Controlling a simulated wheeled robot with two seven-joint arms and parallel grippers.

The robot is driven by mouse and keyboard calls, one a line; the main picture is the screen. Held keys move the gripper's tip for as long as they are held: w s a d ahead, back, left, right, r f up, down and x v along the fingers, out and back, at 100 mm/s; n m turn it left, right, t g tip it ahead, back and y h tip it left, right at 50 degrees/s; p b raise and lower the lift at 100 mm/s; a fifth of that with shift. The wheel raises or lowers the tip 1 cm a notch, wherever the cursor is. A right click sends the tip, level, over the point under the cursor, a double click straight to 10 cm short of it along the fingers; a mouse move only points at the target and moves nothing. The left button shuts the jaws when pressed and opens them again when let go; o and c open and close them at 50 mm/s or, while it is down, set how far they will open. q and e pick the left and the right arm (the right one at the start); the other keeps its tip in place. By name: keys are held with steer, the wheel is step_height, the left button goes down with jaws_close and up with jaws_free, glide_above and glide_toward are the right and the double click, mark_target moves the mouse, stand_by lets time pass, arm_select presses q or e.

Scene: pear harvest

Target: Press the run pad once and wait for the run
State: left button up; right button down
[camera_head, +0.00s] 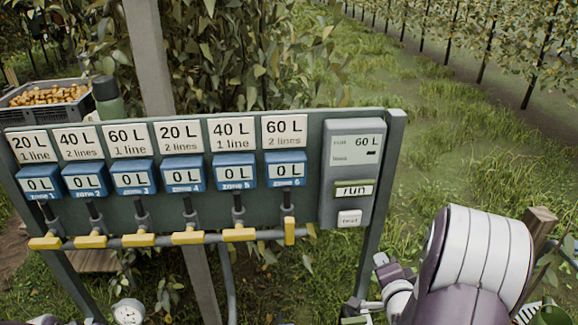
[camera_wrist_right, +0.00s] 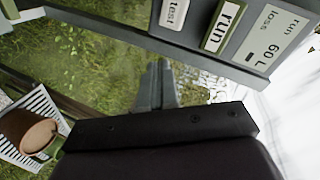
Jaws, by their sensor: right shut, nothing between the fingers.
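The run pad (camera_head: 355,190), a pale key marked "run" in a green surround, sits on the grey controller (camera_head: 342,222) at the panel's right end. It also shows in the right wrist view (camera_wrist_right: 225,27). The controller's display (camera_head: 355,148) reads 60 L, with a dark bar on its lower line. The test pad (camera_head: 349,219) is below the run pad. My right gripper (camera_wrist_right: 165,65) is shut and empty, apart from the run pad; in the head view its arm comes in at lower right, below the controller. My left gripper is not in view.
The panel has several blue zone meters (camera_head: 183,175) reading 0 L under white cards. Several yellow valve handles (camera_head: 187,238) lie level; zone 6's handle (camera_head: 290,231) is upright. A wooden post (camera_head: 538,226) stands right of my right arm. A fruit crate (camera_head: 20,115) is at left. Grass lies behind.

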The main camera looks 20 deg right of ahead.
mark_target(353, 191)
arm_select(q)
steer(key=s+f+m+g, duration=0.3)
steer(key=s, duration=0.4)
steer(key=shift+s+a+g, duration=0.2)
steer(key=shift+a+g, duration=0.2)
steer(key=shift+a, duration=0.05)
arm_select(e)
step_height(353, 191, up, 6)
steer(key=w+a+m+t, duration=0.1)
steer(key=w+m+t, duration=0.1)
steer(key=m+t, duration=0.1)
steer(key=shift+w+a+f+m+t, duration=0.15)
steer(key=shift+w+a+m+t, duration=0.15)
steer(key=shift+w+t, duration=0.15)
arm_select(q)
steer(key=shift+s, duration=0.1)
arm_select(e)
steer(key=shift+s, duration=0.1)
steer(key=p+x, duration=0.5)
steer(key=x, duration=0.9)
steer(key=shift+a+p, duration=0.2)
steer(key=shift+p, duration=0.1)
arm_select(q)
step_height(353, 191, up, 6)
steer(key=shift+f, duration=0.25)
